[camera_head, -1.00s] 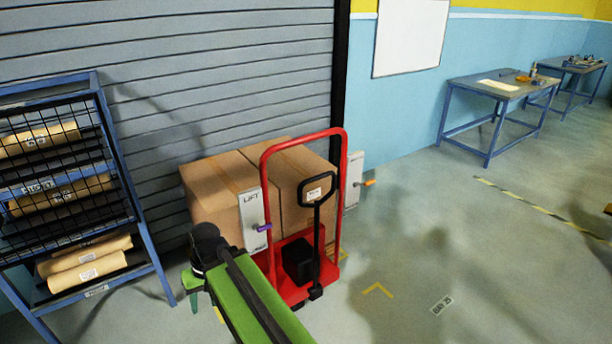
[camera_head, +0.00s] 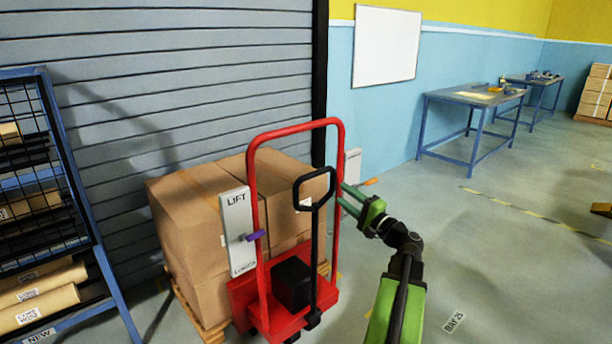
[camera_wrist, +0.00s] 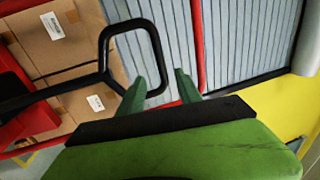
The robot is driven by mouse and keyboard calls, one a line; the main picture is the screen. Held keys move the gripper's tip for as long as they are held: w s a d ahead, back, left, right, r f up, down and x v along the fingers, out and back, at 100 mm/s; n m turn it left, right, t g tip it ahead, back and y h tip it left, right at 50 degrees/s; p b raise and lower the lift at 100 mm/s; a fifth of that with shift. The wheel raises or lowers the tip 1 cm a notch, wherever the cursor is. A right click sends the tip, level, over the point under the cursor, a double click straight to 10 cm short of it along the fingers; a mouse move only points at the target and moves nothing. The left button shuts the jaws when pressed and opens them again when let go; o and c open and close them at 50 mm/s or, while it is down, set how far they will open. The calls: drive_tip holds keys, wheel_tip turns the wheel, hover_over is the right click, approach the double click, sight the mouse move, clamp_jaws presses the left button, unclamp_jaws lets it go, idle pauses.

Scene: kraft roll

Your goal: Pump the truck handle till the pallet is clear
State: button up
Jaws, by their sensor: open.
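The red pallet truck (camera_head: 262,295) stands in front of a wooden pallet (camera_head: 186,306) stacked with brown cartons (camera_head: 190,238). Its black looped pump handle (camera_head: 316,207) stands upright inside the red frame; the loop also shows in the wrist view (camera_wrist: 104,48). My gripper (camera_head: 343,197) is open, just right of the handle loop and close to the frame's right upright. In the wrist view its green fingers (camera_wrist: 158,84) point toward the loop's right side; I cannot tell whether they touch it. A LIFT/LOWER panel (camera_head: 238,225) with a purple lever (camera_head: 256,236) is on the left.
A blue rack (camera_head: 75,180) with paper rolls stands at the left. A second panel with an orange lever (camera_head: 370,182) is behind my gripper. Blue tables (camera_head: 470,100) stand along the far wall. The floor to the right is mostly clear.

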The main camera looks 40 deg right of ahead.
drive_tip(key=p+x, duration=0.3)
drive_tip(key=x, duration=1.4)
drive_tip(key=shift+w, duration=0.2)
drive_tip(key=shift+a, duration=0.1)
clamp_jaws()
idle(0.4)
